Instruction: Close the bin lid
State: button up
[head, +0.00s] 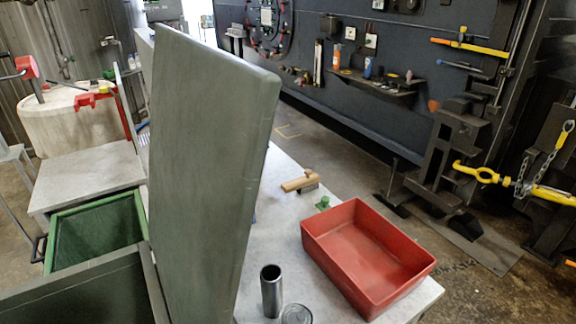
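The bin lid (205,170) is a large grey-green panel. It stands upright, swung open, in the middle of the head view. A dark green bin (80,295) with a grey rim is at the lower left, beside the lid's lower left edge. Only its upper part shows, and the hinge is not clear to see. My gripper is not in view, so where it is relative to the lid cannot be seen.
Right of the lid, a pale table (285,215) bears a red tray (335,262), a metal cylinder (271,292) and a wooden-handled brush (300,181). A smaller green container (95,235) is at left. A dark tool wall (400,40) stands behind.

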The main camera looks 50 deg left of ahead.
aim_at(214, 110)
jog(key=z, duration=0.05)
jog(key=i, duration=1)
jog(key=u, duration=3.8)
